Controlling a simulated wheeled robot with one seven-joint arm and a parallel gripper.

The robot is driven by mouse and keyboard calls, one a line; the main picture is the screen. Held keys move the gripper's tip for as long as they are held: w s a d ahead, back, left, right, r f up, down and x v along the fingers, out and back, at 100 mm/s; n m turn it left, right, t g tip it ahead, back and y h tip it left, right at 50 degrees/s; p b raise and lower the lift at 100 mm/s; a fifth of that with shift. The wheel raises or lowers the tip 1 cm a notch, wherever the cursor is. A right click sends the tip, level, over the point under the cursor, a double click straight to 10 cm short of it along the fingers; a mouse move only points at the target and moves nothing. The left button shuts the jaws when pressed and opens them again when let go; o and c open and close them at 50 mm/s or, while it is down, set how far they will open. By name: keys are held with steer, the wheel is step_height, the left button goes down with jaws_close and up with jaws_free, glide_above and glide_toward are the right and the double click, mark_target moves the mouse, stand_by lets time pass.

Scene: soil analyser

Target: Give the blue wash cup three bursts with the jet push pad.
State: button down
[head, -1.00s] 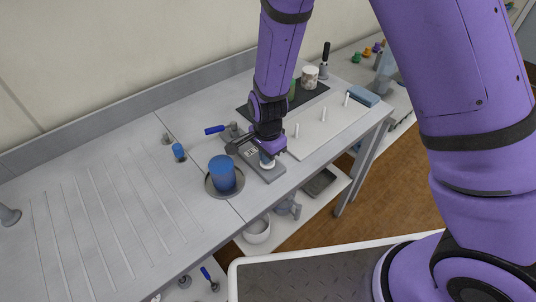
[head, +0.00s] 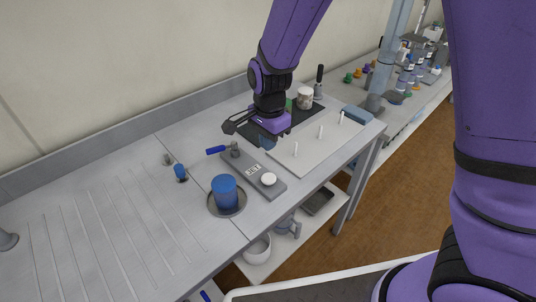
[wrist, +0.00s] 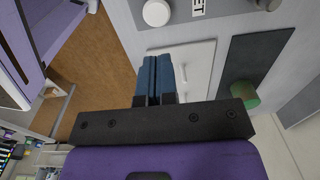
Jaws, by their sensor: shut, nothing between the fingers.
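The blue wash cup (head: 224,190) stands upright in a round metal dish set in the bench. To its right is a grey plate (head: 240,167) with a small label and a round white push pad (head: 268,179) at its near end. The pad also shows at the top of the wrist view (wrist: 156,12). My gripper (head: 267,142) hangs above the bench, beyond the pad and clear of it. Its blue fingers (wrist: 154,80) are shut together with nothing between them.
A blue-handled valve (head: 234,150) stands behind the plate. A white board (head: 310,150) with several upright white pegs lies to the right. Behind it is a dark mat (wrist: 250,58) with a green cylinder (wrist: 243,93) and a jar (head: 305,97). The ribbed bench left is clear.

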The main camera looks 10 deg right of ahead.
steer(key=shift+r, duration=0.95)
steer(key=shift+a+r, duration=0.1)
